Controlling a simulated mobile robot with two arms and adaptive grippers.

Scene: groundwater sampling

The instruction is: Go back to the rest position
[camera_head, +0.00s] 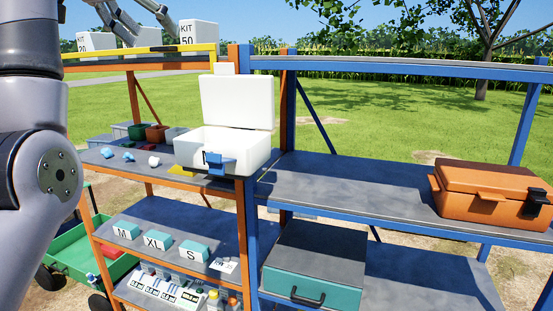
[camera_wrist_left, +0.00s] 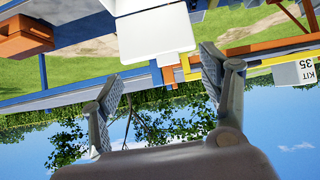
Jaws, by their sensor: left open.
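My left gripper (camera_head: 153,37) shows at the top left of the head view, in front of the upper shelf with the kit boxes. In the left wrist view my left gripper (camera_wrist_left: 160,66) has its two fingers wide apart, with nothing between them. That view is upside down, with sky at the bottom. My left arm fills the left edge of the head view. My right gripper is not in view.
An open white case (camera_head: 236,100) stands on the orange rack; a blue item is at its front. White boxes, KIT 20 (camera_head: 97,42) and KIT 50 (camera_head: 198,35), stand on top. An orange case (camera_head: 490,192) and a teal case (camera_head: 315,265) are right. The blue rack's middle shelf (camera_head: 345,185) is largely clear.

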